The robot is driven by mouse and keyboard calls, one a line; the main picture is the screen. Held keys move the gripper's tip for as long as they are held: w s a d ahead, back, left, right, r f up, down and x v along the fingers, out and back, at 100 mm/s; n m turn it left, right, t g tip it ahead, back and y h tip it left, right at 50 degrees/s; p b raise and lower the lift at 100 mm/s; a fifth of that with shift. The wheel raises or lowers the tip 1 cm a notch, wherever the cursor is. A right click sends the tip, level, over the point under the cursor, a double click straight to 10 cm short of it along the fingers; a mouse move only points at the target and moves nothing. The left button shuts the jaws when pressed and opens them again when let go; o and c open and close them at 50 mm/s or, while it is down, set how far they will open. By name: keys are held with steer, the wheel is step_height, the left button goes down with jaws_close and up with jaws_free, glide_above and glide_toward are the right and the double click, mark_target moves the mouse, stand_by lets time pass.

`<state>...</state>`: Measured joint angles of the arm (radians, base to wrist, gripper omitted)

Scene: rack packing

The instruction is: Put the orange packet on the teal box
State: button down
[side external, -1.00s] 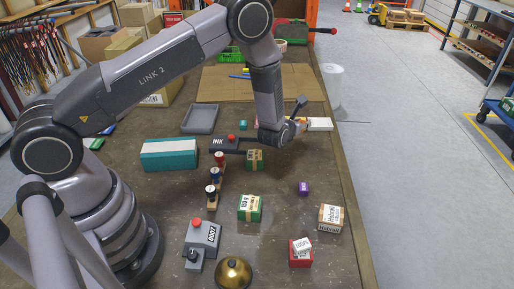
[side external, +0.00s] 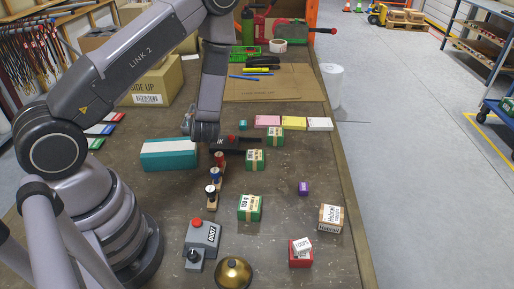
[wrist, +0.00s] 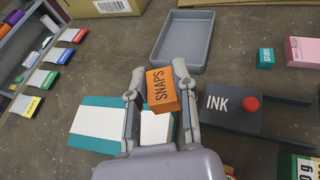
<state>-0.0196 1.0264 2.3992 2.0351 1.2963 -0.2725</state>
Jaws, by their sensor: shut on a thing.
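The orange packet (wrist: 161,88), marked SNAPS, is held between the two fingertips of my gripper (wrist: 157,92) in the wrist view. The teal box (side external: 169,154) lies on the table left of my gripper in the side view. In the wrist view the teal box (wrist: 85,128) with its white top is below and left of the packet, partly hidden by my left finger. The packet appears above the table, near the box's right end. In the side view the packet and fingertips are hidden behind my wrist.
A dark INK pad (wrist: 240,115) lies right of my gripper, and a grey tray (wrist: 184,40) lies beyond it. Green boxes (side external: 249,207) and a grey button box (side external: 202,238) stand nearer the camera.

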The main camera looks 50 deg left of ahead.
mark_target(168, 146)
steer(key=s+a+f+n+g, duration=0.1)
steer(key=s, duration=0.1)
steer(key=s+a+n+g, duration=0.1)
steer(key=s+g, duration=0.1)
steer(key=s, duration=0.1)
steer(key=s+a+f+n+g, duration=0.1)
steer(key=s+a, duration=0.1)
steer(key=s, duration=0.1)
steer(key=shift+s+f+n+g+y, duration=0.25)
steer(key=shift+f+n+g+y, duration=0.05)
steer(key=shift+f+n+y, duration=0.1)
steer(key=shift+f, duration=1.9)
steer(key=shift+f, duration=0.1)
steer(key=c, duration=0.9)
jaws_free()
